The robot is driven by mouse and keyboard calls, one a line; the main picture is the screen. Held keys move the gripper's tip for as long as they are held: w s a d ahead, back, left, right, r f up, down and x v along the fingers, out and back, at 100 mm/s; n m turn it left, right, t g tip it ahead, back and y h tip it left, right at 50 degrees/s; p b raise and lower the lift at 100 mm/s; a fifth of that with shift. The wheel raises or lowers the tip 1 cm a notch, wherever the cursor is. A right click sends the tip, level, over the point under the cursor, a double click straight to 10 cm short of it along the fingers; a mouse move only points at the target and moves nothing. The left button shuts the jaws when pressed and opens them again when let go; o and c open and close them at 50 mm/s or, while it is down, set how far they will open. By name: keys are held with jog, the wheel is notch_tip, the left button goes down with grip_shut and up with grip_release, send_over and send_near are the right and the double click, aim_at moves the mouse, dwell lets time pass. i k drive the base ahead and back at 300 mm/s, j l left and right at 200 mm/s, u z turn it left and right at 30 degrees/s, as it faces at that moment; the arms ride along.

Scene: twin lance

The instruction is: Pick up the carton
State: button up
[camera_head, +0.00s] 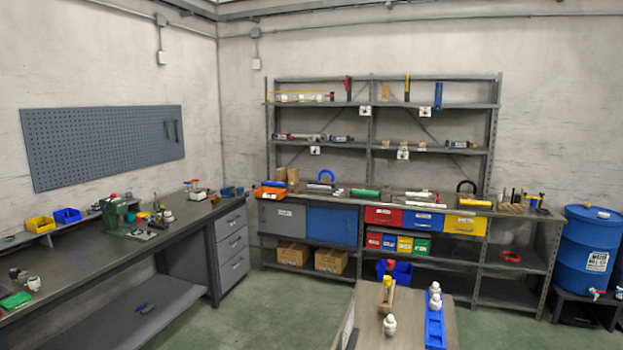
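Several brown cartons show in the head view. One carton (293,253) sits on the lower shelf under the grey cabinet. A second carton (331,261) stands to its right on the same shelf, under the blue cabinet. I cannot tell which one is the task's carton. My gripper is not in view.
A table (460,330) in front holds a blue tray (435,325) and white fittings (389,324). A cluttered workbench (75,270) runs along the left wall. Green floor (270,300) is clear between the workbench and front table.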

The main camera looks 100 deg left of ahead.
aim_at(282, 174)
jog(key=u, duration=3.4)
jog(key=i+j+u, duration=0.2)
jog(key=u, duration=0.15)
jog(key=i+j+u, duration=0.1)
jog(key=i+u, duration=0.2)
jog(key=i, duration=0.15)
jog(key=i+j+u, duration=0.25)
jog(key=i, duration=0.35)
jog(key=i+u, duration=0.3)
jog(key=i, duration=0.3)
jog(key=i+l+z, duration=0.15)
jog(key=i+z, duration=0.25)
jog(key=i+l+z, duration=0.1)
jog(key=i+z, duration=0.55)
jog(key=z, duration=0.15)
jog(key=i+j+z, duration=0.2)
jog(key=i+z, duration=0.65)
jog(key=i, duration=1.3)
jog(key=i+u, duration=0.2)
jog(key=i, duration=0.4)
jog(key=i+u, duration=0.2)
jog(key=i, duration=0.4)
jog(key=i+l+u, duration=0.15)
jog(key=i, duration=0.45)
jog(key=l, duration=0.1)
